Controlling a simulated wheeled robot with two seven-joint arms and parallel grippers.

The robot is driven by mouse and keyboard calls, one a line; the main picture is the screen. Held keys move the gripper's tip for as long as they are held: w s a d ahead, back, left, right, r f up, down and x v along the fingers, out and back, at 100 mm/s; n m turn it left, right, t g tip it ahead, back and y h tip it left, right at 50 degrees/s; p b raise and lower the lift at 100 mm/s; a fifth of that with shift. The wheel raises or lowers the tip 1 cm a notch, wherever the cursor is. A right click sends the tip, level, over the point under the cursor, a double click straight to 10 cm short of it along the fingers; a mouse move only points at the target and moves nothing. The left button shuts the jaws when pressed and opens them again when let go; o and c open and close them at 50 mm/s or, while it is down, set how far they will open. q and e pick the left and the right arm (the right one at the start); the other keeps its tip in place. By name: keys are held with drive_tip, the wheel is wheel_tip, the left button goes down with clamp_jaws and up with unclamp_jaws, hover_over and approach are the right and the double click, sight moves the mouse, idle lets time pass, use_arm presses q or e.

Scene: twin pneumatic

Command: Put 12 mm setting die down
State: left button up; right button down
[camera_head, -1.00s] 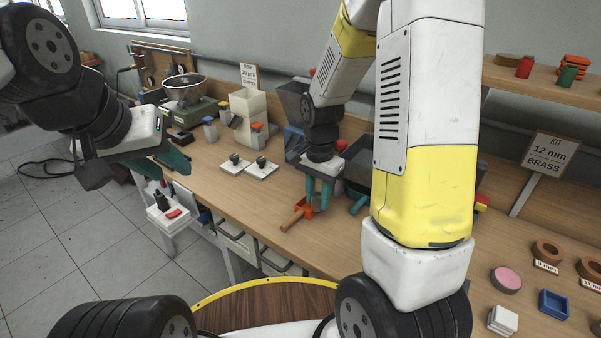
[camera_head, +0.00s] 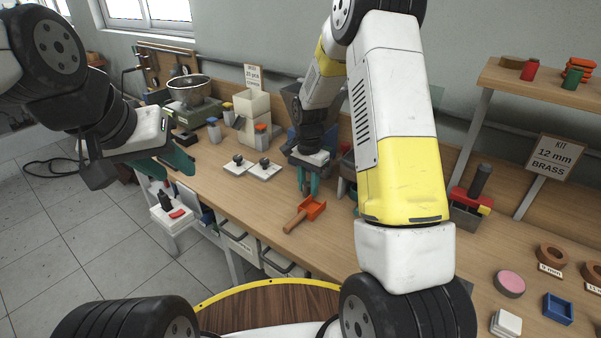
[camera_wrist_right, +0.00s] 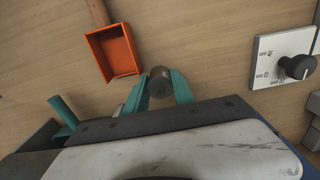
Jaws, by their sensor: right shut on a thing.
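The 12 mm setting die (camera_wrist_right: 160,87), a short round metal piece with a brownish side, is between the teal fingers of my right gripper (camera_wrist_right: 160,90) in the right wrist view. The gripper is shut on it. In the head view my right gripper (camera_head: 308,187) points down at the bench, behind the orange scoop; the die cannot be made out there. Whether the die touches the bench is unclear. My left gripper (camera_head: 180,160) hangs in the air left of the bench, its teal fingers partly overlapping; its opening is unclear.
An orange scoop (camera_head: 314,207) with a wooden handle lies close to the right gripper; it also shows in the right wrist view (camera_wrist_right: 117,52). White plates with black knobs (camera_head: 264,169) lie to the left. Bare bench lies in front. A kit sign (camera_head: 555,157) stands at right.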

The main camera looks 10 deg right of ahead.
drive_tip(key=shift+f, duration=0.1)
drive_tip(key=c, duration=1.1)
unclamp_jaws()
drive_tip(key=shift+o, duration=0.2)
